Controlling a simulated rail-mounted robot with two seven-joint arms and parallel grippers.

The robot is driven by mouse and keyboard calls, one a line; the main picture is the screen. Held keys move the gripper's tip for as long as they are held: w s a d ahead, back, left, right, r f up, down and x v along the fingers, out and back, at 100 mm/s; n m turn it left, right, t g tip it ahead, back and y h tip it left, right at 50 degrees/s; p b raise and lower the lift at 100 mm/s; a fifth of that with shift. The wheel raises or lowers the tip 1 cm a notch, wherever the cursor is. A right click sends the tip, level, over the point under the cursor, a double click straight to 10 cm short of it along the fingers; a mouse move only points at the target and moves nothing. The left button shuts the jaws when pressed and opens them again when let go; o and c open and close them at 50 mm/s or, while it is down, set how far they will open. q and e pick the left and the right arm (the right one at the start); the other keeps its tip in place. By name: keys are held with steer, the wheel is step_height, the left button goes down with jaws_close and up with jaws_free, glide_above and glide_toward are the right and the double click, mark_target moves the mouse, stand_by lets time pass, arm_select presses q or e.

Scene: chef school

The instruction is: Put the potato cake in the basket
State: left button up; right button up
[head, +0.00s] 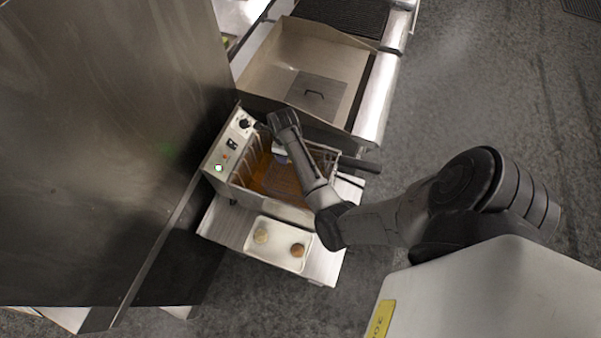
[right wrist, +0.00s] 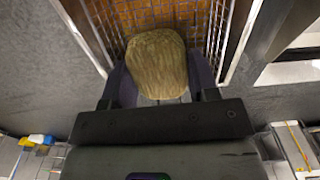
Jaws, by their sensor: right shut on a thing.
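The potato cake (right wrist: 157,60) is a greenish-brown rounded lump in the right wrist view. My right gripper (right wrist: 160,88) is shut on it, with a dark finger on each side. The wire basket (right wrist: 234,45) lies beyond the cake in that view, with orange-brown under its mesh. In the head view my right arm reaches from the right over the fryer, where the basket (head: 283,181) sits in orange-brown oil. The arm hides part of the basket, and the held cake is hard to make out there. I cannot tell how high the cake is above the mesh. My left gripper is not in view.
A white tray (head: 252,246) with a pale round piece (head: 261,236) and a brown one (head: 298,250) stands in front of the fryer. The fryer's control panel (head: 228,145) is at its left. A dark basket handle (head: 360,164) sticks out right. A steel basin (head: 335,58) lies behind.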

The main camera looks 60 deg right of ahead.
steer(key=shift+s+f, duration=0.2)
steer(key=shift+f, duration=1.65)
steer(key=shift+s+f, duration=0.25)
steer(key=shift+f, duration=1.65)
steer(key=shift+s+f, duration=0.2)
steer(key=shift+f, duration=1.65)
steer(key=shift+f+b, duration=0.35)
steer(key=shift+f, duration=0.2)
steer(key=o, duration=0.9)
steer(key=shift+o, duration=0.2)
